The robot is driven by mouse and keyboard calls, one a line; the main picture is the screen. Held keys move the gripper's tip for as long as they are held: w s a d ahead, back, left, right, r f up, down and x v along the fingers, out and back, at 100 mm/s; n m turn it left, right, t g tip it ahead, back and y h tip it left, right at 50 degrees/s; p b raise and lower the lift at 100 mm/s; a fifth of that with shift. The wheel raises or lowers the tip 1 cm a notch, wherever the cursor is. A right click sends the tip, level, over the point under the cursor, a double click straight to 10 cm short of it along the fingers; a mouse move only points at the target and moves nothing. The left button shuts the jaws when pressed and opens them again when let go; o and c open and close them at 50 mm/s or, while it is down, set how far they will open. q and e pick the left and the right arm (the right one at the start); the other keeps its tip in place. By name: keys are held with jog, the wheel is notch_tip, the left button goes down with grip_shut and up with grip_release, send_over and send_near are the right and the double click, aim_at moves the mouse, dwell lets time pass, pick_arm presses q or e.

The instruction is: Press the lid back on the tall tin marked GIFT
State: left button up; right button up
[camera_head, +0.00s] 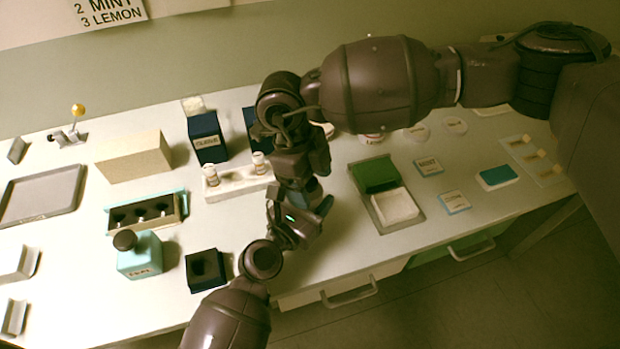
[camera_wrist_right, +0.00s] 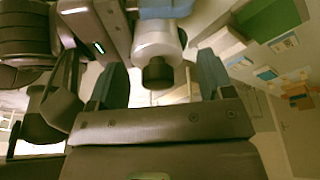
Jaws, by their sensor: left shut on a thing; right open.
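I cannot read the word GIFT on any tin in view. My left gripper (camera_head: 308,222) reaches in from below at the table's front edge. In the right wrist view a white cylinder with a dark round end (camera_wrist_right: 157,48) is held by a blue fingertip; whether it is the tin or its lid I cannot tell. My right gripper (camera_wrist_right: 158,90) is open, its blue fingers on either side of the cylinder's dark end, apart from it. In the head view the right gripper (camera_head: 303,188) is close to the left one, and the held thing is hidden.
A dark blue labelled box (camera_head: 207,148) and a white stand with small bottles (camera_head: 238,184) are behind. A teal bottle (camera_head: 139,262), a black open block (camera_head: 205,270) and a holed rack (camera_head: 147,214) stand left. A green-and-white tray (camera_head: 384,224) and labelled cards (camera_head: 428,166) lie right.

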jog(key=v, duration=1.2)
pick_arm(q)
jog(key=o, duration=1.4)
jog(key=v, duration=0.9)
jog(key=shift+s+a+f+b, duration=0.1)
jog(key=shift+s+b, duration=0.05)
jog(key=shift+b, duration=0.25)
jog(key=shift+v, duration=0.75)
pick_arm(e)
jog(key=shift+f, duration=0.65)
